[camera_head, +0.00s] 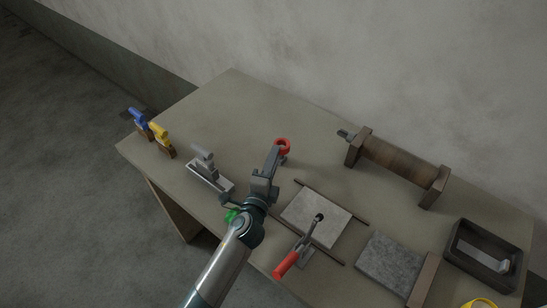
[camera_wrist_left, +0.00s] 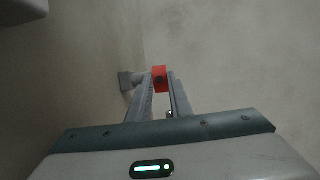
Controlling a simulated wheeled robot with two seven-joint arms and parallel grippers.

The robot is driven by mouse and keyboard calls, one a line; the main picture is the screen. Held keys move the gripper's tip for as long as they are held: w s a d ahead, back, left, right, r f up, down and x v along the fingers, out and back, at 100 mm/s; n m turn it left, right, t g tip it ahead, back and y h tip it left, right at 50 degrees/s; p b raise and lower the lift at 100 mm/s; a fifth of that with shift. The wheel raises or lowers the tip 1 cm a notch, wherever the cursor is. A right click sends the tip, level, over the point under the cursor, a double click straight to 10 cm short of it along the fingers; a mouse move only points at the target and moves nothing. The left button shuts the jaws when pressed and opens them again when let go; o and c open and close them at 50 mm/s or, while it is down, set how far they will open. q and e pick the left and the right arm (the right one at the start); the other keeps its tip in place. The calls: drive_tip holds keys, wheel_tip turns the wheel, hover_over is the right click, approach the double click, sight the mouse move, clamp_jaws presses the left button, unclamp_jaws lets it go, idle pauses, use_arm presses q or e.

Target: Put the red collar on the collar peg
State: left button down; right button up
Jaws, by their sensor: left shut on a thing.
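The red collar (camera_head: 283,144) is a small ring with a dark hole, seen in the head view near the middle of the table. My left gripper (camera_head: 277,152) is shut on it, and the collar sits at the fingertips. In the left wrist view the collar (camera_wrist_left: 160,77) shows between the ends of the two fingers (camera_wrist_left: 161,92). I cannot tell surely which part is the collar peg; a short grey stub (camera_head: 345,134) sticks out at the left end of the wooden roller (camera_head: 400,162). In the wrist view a grey block (camera_wrist_left: 128,80) shows just left of the collar. My right gripper is not in view.
A pale square plate (camera_head: 315,215) and a red-handled clamp (camera_head: 287,263) lie right of my arm. A grey felt piece (camera_head: 388,260) and a dark tray (camera_head: 455,270) are further right. Blue (camera_head: 138,118) and yellow (camera_head: 160,134) tools stand far left. Table around the collar is clear.

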use_arm(q)
drive_tip(key=shift+w+a+r, duration=0.1)
drive_tip(key=shift+a+r, duration=0.05)
drive_tip(key=shift+a, duration=0.15)
idle(0.5)
idle(0.7)
drive_tip(key=c, duration=1.5)
unclamp_jaws()
drive_tip(key=shift+c, duration=0.2)
drive_tip(key=shift+f, duration=0.25)
